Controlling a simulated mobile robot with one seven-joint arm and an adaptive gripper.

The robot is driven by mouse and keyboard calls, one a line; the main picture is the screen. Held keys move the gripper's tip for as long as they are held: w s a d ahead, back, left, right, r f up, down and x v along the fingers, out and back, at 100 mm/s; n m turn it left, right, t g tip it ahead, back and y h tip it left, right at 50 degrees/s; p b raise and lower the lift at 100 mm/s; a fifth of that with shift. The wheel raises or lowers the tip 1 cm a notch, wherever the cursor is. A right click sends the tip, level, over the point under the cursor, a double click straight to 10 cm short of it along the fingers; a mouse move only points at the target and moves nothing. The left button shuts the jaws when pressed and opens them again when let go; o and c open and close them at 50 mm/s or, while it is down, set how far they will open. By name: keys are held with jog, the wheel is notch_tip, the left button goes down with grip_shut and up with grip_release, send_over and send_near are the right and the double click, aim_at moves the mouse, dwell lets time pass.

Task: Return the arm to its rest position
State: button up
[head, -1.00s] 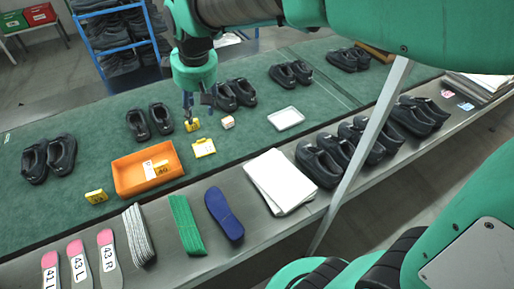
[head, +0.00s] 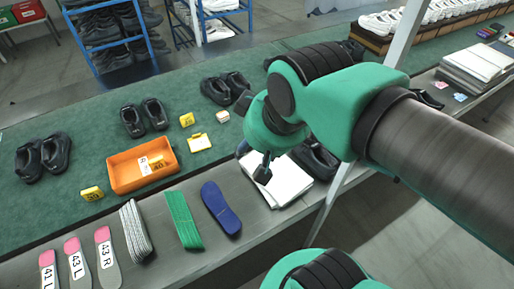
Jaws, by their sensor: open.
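My arm is folded in at the right of the head view, with its green and dark links across the picture. My gripper (head: 255,165) points down, open, with nothing seen between its fingers. It appears in front of the white paper stack (head: 287,186) at the near edge of the line, and I cannot tell its height above it. The arm hides part of the black shoes (head: 316,160) behind it and part of the green mat (head: 84,138).
An orange bin (head: 126,179) with labels stands on the mat, near yellow tags (head: 199,142) and pairs of black shoes (head: 144,117). Insoles (head: 221,208) lie along the near metal edge. Blue racks (head: 112,32) and white shoes (head: 378,22) are at the back.

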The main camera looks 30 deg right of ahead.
jog(key=shift+s+d+f, duration=0.1)
jog(key=shift+s+f, duration=0.1)
jog(key=shift+s, duration=0.2)
